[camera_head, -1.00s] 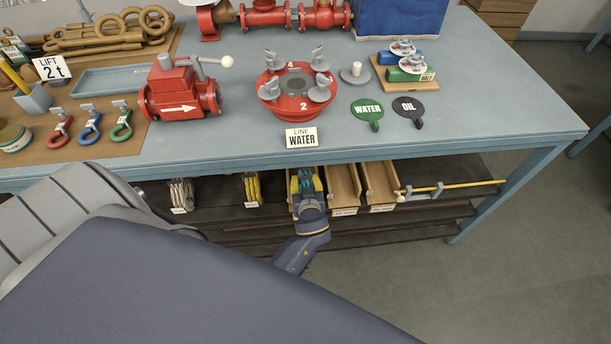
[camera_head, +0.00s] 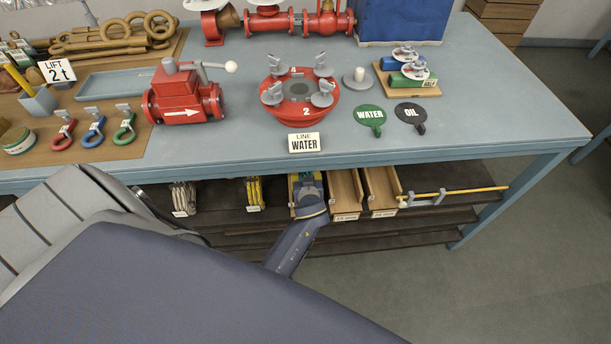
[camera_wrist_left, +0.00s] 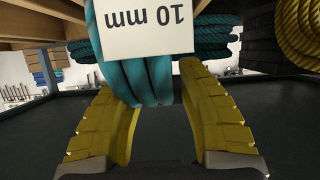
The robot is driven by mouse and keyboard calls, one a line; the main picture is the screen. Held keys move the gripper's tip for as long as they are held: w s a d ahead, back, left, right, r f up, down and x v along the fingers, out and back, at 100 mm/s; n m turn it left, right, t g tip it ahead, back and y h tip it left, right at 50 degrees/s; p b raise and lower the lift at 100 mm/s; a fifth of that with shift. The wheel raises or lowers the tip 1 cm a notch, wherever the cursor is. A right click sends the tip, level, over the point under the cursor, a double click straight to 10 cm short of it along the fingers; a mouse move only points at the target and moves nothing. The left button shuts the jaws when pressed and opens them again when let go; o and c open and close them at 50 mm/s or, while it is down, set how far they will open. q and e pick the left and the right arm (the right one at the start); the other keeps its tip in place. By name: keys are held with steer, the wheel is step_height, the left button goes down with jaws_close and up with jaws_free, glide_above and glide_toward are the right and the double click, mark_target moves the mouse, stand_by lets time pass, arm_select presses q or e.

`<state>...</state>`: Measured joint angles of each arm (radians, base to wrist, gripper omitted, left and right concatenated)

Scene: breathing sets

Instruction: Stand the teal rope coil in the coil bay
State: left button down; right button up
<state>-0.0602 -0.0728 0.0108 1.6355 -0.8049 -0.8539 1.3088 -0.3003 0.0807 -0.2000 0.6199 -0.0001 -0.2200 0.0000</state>
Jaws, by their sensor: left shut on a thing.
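My left gripper (camera_head: 307,180) reaches in under the table's front edge at the shelf. In the left wrist view its yellow fingers (camera_wrist_left: 162,115) are shut on the teal rope coil (camera_wrist_left: 148,78), which hangs between them with a white "10 mm" tag, upside down in that view. In the head view only a little teal of the coil (camera_head: 304,177) shows near the fingers, partly hidden by the gripper and table edge. The gripper is at a wooden-walled bay (camera_head: 292,198), left of two open wooden bays. Whether the coil touches the bay floor cannot be told. My right gripper is not in view.
Empty-looking wooden bays (camera_head: 346,192) and (camera_head: 380,188) stand to the right, with a yellow rod (camera_head: 455,191) beyond. The tabletop (camera_head: 240,130) overhangs the shelf.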

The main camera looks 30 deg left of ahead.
arm_select(q)
steer(key=x, duration=0.4)
steer(key=shift+w+a+r, duration=0.15)
steer(key=shift+w+r, duration=0.05)
stand_by(0.3)
steer(key=shift+f, duration=0.1)
stand_by(0.3)
steer(key=c, duration=0.9)
jaws_free()
steer(key=shift+o, duration=0.2)
